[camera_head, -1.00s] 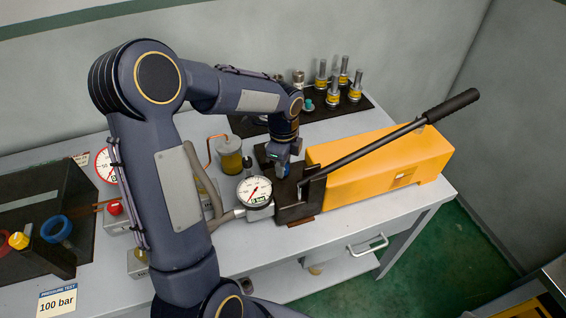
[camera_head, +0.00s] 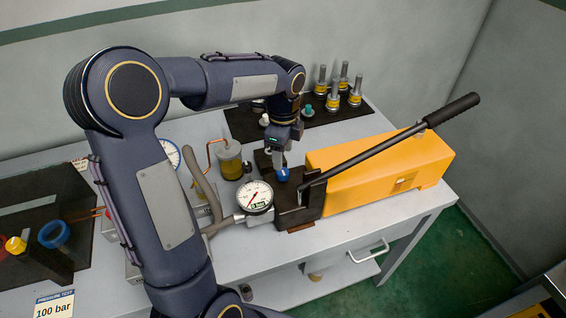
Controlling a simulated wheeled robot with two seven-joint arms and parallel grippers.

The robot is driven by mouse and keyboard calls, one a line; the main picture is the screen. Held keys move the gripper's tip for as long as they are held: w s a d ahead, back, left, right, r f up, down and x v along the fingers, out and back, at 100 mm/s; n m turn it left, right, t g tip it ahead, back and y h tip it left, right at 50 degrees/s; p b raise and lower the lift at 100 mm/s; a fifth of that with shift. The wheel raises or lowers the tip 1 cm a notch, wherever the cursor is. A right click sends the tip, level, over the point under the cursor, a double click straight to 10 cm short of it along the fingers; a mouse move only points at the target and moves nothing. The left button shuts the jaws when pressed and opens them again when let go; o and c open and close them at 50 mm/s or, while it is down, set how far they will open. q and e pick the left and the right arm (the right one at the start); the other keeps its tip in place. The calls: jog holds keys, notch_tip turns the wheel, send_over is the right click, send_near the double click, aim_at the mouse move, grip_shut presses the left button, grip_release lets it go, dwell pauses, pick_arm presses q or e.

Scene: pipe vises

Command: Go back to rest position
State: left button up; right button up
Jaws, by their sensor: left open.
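My left arm comes in from the lower left and bends over the bench. My left gripper (camera_head: 282,172) points down beside the black block at the near end of the yellow hand pump (camera_head: 385,170). Its blue fingertips are small in the picture and nothing shows held between them. A blue piece sits at the fingertips, and I cannot tell whether they touch anything. The pump's black lever (camera_head: 395,145) slants up to the right. A round pressure gauge (camera_head: 255,197) stands left of the black block. My right gripper is not in view.
Several metal fittings with yellow bands (camera_head: 333,102) stand on a black mat at the back. A clear jar (camera_head: 230,160) with a copper tube stands behind the gauge. A dark case (camera_head: 45,205) and a "100 bar" card (camera_head: 54,306) lie at the left. The bench's right front is clear.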

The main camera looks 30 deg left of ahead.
pick_arm(q)
jog(key=shift+r, duration=0.75)
jog(key=shift+s+r, duration=0.2)
jog(key=shift+s, duration=0.05)
jog(key=s+d+n+t+h, duration=0.2)
jog(key=s+d+n, duration=0.1)
jog(key=s+n, duration=0.6)
jog(key=s+d+r+n+t+h, duration=0.1)
jog(key=s+d+n+t, duration=0.2)
jog(key=s+n, duration=0.6)
jog(key=s+d, duration=0.1)
jog(key=s, duration=0.2)
jog(key=shift+s+r+t+h, duration=0.2)
jog(key=shift+s+t+h, duration=0.1)
jog(key=shift+h, duration=0.1)
